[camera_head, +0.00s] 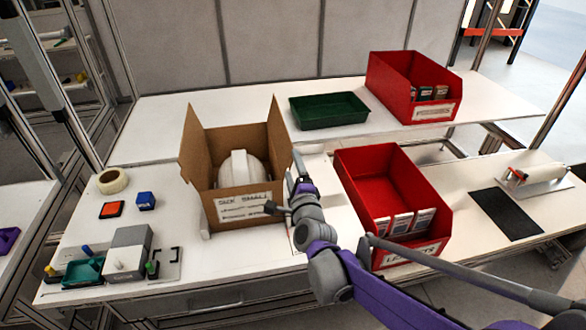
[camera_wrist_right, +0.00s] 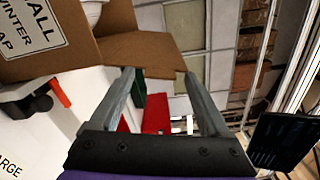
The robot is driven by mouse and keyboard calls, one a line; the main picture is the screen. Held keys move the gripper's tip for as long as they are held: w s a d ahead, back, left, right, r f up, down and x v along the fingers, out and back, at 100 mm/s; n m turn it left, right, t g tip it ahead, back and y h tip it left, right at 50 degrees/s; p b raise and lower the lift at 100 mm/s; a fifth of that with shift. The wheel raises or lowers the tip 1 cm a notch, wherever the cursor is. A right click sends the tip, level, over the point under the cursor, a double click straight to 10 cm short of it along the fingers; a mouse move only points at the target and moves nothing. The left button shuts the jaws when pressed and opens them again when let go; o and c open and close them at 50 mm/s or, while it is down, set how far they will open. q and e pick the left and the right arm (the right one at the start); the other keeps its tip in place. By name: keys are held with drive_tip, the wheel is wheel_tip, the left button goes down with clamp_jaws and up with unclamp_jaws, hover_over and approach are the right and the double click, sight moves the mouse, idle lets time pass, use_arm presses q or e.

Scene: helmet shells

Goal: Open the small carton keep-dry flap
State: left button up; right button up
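A white helmet shell (camera_head: 240,168) sits inside. Its left flap (camera_head: 190,142) and right flap (camera_head: 279,135) stand up; I cannot tell which is the keep-dry flap. My right gripper (camera_head: 294,160) is beside the carton's right side. In the right wrist view the gripper (camera_wrist_right: 158,76) is open, its fingers wide apart. A brown carton flap (camera_wrist_right: 140,48) lies just ahead of the fingertips; contact is unclear. My left gripper is not in view.
A red bin (camera_head: 375,178) with white packs stands close right of my right arm. A green tray (camera_head: 328,109) and another red bin (camera_head: 385,85) are behind. A tape roll (camera_head: 112,181), small blocks and a grey box (camera_head: 131,238) occupy the left.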

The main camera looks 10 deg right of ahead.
drive_tip(key=s, duration=1.1)
drive_tip(key=shift+d+b, duration=0.2)
drive_tip(key=shift+b, duration=0.15)
drive_tip(key=s+d+f+n+g, duration=0.2)
drive_tip(key=s+f+n+g, duration=0.2)
drive_tip(key=s+n, duration=0.3)
drive_tip(key=s+d+f+n+g+p, duration=0.1)
drive_tip(key=s+f+n+g, duration=0.3)
drive_tip(key=s, duration=0.4)
drive_tip(key=s+d+f+n+g+p, duration=0.1)
drive_tip(key=s+d+f+n+g, duration=0.2)
drive_tip(key=s+n, duration=0.5)
wheel_tip(320, 180, down, 3)
drive_tip(key=shift+s+d+r+n+g+h, duration=0.2)
drive_tip(key=shift+s+n+g+h, duration=0.1)
drive_tip(key=shift+n+g, duration=0.5)
